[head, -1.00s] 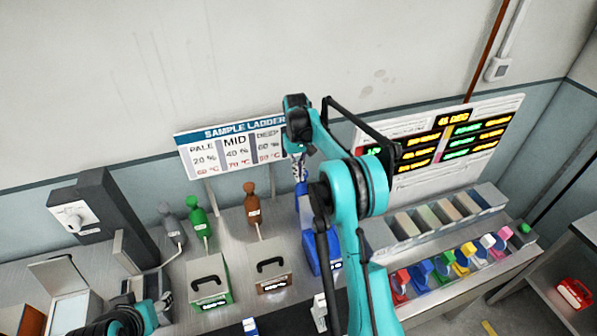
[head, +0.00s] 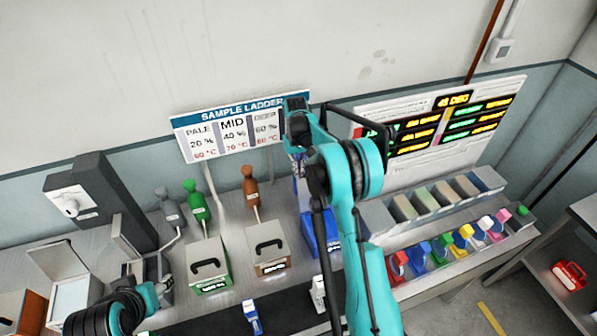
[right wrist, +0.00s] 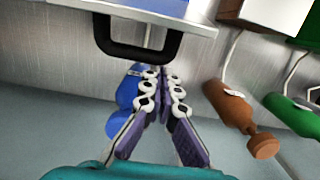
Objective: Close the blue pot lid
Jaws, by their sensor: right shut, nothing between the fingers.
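The blue pot (head: 322,236) stands in the row of pots on the bench, partly hidden behind my right arm in the head view. In the right wrist view, its pale lid plate (right wrist: 200,9) with a black handle (right wrist: 138,50) crosses the top. The lid appears raised, but its exact angle is unclear. My right gripper (right wrist: 164,74) is shut and empty, with its fingertips just beside the handle; I cannot tell whether they touch. It shows small in the head view (head: 299,168). My left gripper (head: 146,272) is at the lower left, away from the blue pot; its fingers are unclear.
Green-labelled (head: 208,267) and brown-labelled (head: 268,250) pots stand left of the blue one, lids down. Grey, green and brown bottles (head: 249,185) stand behind. A blue bottle (right wrist: 122,118) is close beside my right fingers. Coloured pieces (head: 463,238) line a rack at right.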

